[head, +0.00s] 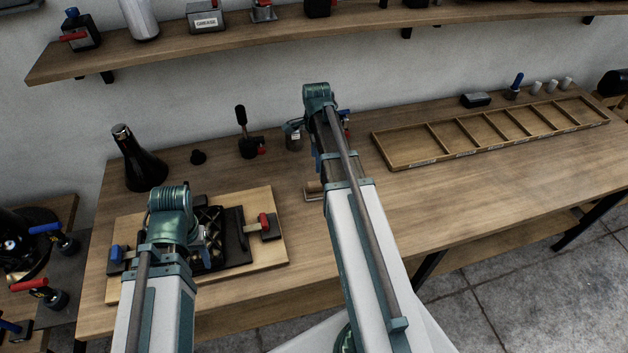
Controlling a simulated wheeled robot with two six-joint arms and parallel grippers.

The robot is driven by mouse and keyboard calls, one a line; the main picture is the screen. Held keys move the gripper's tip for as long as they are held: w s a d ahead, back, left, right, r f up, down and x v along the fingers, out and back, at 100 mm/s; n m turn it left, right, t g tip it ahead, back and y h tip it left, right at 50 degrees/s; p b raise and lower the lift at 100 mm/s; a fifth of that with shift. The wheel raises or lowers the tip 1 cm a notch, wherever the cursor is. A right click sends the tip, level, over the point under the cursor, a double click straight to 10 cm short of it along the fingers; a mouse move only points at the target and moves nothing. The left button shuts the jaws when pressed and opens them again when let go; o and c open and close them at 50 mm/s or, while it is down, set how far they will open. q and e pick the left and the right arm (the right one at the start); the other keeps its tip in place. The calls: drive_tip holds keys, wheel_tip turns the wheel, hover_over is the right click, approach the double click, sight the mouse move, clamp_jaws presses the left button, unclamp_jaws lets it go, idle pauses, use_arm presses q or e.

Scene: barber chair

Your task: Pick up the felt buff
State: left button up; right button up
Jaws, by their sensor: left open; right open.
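I cannot pick out the felt buff with certainty. A small dark block (475,99) with a grey top lies at the back right of the bench and may be it. My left gripper (203,240) is low over the dark fixture (232,250) on a wooden board; its fingers are mostly hidden by its own wrist. My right gripper (320,128) reaches towards the back middle of the bench, and its arm hides most of its fingers. Both grippers are open, and I see nothing held. The right one is well left of the dark block.
A long divided wooden tray (400,162) lies at the right. A shelf (250,48) overhangs the back. The front right bench top (480,200) is clear.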

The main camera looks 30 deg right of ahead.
sight(318, 183)
drive_tip(key=shift+f+b, duration=4.4)
drive_tip(key=shift+b, duration=0.05)
use_arm(q)
wheel_tip(318, 183, down, 9)
drive_tip(key=shift+r, duration=0.15)
wheel_tip(318, 183, down, 5)
drive_tip(key=b, duration=0.5)
use_arm(e)
drive_tip(key=f, duration=0.5)
drive_tip(key=shift+w+d+f, duration=0.1)
drive_tip(key=shift+w+d, duration=0.15)
drive_tip(key=shift+d, duration=0.15)
clamp_jaws()
